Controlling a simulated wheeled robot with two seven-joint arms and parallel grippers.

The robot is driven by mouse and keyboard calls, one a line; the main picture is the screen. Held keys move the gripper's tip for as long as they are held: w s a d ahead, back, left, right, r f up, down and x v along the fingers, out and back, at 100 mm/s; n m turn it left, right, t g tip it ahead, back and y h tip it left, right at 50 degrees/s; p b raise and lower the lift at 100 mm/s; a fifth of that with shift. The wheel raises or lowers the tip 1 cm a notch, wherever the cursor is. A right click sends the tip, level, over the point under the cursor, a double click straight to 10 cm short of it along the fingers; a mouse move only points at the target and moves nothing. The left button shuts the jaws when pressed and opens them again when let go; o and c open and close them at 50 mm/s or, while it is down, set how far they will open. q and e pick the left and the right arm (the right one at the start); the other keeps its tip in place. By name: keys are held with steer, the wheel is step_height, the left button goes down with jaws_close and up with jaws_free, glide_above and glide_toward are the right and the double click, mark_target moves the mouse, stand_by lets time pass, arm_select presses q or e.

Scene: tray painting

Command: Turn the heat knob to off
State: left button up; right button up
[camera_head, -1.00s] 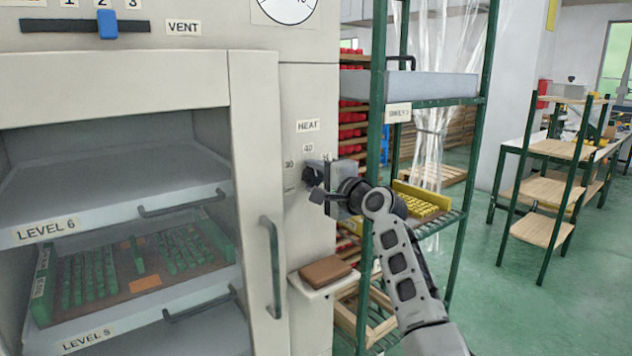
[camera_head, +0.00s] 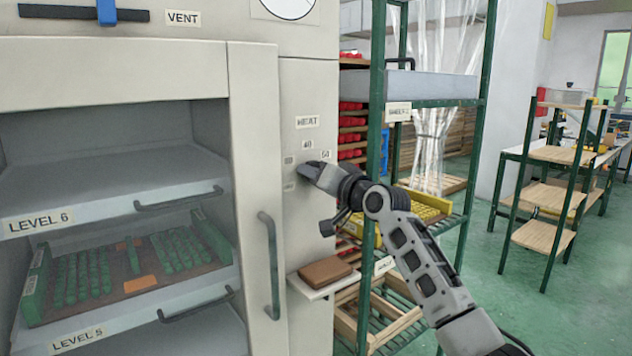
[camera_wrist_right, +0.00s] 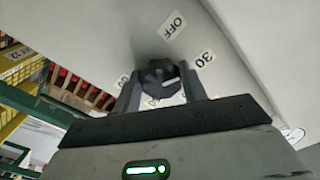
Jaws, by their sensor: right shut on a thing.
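The dark heat knob (camera_wrist_right: 158,76) is on the oven's light front panel, in the right wrist view. My right gripper (camera_wrist_right: 160,88) has one finger on each side of it and is shut on it. In the head view my right gripper (camera_head: 312,172) is at the panel below the HEAT label (camera_head: 307,121) and hides most of the knob. The OFF label (camera_wrist_right: 173,25) is beyond the knob in the wrist view, and the 30 label (camera_wrist_right: 204,59) is beside the right finger. I cannot tell where the knob points. My left gripper is not in view.
A door handle (camera_head: 270,262) stands out left of my arm. A small shelf with a brown block (camera_head: 325,270) is below my gripper. A green rack (camera_head: 376,130) stands close on the right.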

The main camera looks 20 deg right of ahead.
steer(key=shift+w+d+f+n+b, duration=0.1)
steer(key=shift+d+n+b, duration=0.1)
steer(key=shift+n, duration=2.25)
steer(key=shift+d+n+b, duration=0.1)
steer(key=shift+n+b, duration=0.1)
steer(key=shift+n, duration=2.25)
steer(key=o, duration=1)
